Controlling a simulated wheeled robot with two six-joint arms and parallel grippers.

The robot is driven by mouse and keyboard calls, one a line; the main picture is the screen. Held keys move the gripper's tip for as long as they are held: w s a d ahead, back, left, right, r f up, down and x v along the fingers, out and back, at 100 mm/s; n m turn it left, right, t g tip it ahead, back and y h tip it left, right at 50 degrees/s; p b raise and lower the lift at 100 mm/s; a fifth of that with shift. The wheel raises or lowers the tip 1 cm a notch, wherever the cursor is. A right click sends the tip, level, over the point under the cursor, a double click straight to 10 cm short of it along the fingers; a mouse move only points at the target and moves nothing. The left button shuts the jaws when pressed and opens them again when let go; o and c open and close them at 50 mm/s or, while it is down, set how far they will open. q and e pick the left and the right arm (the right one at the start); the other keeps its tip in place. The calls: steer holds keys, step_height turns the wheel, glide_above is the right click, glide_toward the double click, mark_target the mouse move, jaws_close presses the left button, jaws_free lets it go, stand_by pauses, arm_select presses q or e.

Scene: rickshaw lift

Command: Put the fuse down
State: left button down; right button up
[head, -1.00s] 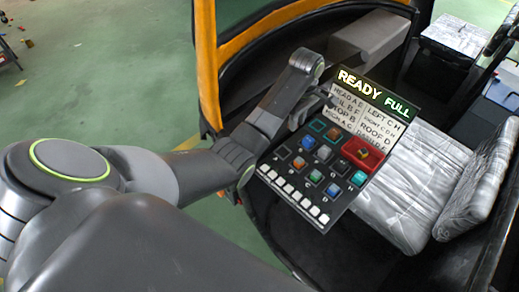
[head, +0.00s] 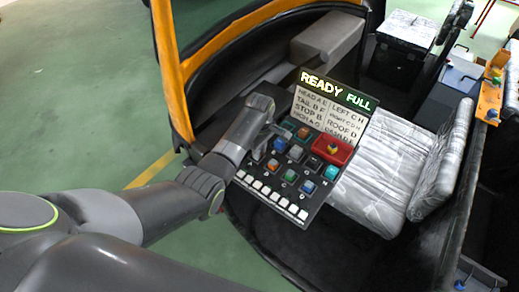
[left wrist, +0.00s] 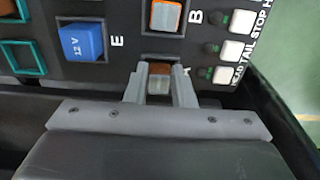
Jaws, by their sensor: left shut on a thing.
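My left gripper (head: 271,138) is over the left part of a black fuse panel (head: 262,181), low over its surface. In the left wrist view its two fingers (left wrist: 160,88) are shut on a small brown-orange fuse (left wrist: 159,78) with a pale end, at the position labelled A. I cannot tell whether this fuse is seated in its socket or just above it. Beside it are an orange fuse (left wrist: 165,15) at B and a blue fuse (left wrist: 82,42) at E. The fingertips and held fuse are mostly hidden in the head view. My right gripper is not in view.
The panel has a raised sign (head: 334,105) reading READY FULL, a red tray (head: 345,154), several coloured fuses and a row of white switches. A plastic-wrapped seat (head: 375,180) stands to its right. The orange-framed vehicle body surrounds it. Green floor (head: 80,100) lies open at left.

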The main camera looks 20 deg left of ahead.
arm_select(q)
steer(key=shift+f, duration=0.2)
steer(key=shift+f, duration=0.15)
steer(key=c, duration=1.2)
jaws_free()
steer(key=shift+c, duration=0.2)
steer(key=shift+r, duration=0.25)
step_height(320, 180, up, 12)
steer(key=b, duration=0.1)
steer(key=shift+b, duration=0.3)
